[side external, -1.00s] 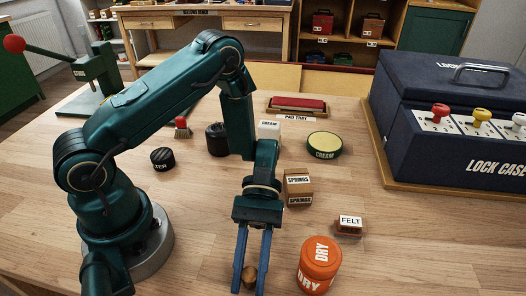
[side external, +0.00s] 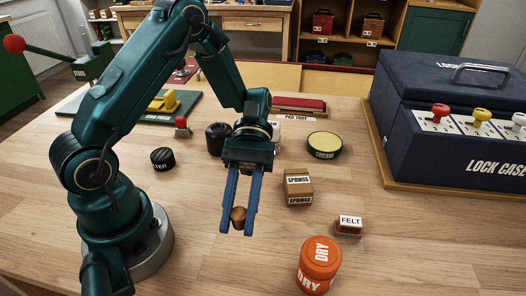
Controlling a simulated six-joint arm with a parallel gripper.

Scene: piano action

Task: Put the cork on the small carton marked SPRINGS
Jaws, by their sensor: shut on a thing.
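The cork (side external: 238,217) is a small brown lump between the fingertips of my gripper (side external: 239,222). My gripper's blue fingers are shut on it and hold it above the table, pointing down. The small carton marked SPRINGS (side external: 298,187) is a brown box standing on the table to the right of my gripper and a little farther back. Its labels show on the top and front, and its top is bare. The cork is apart from the carton.
An orange DRY jar (side external: 319,265) and a FELT block (side external: 349,226) stand at the front right. A round CREAM tin (side external: 324,145) lies behind the carton. A dark pot (side external: 217,138) and black round WATER-like lid (side external: 163,159) stand left. The LOCK CASE (side external: 460,130) fills the right.

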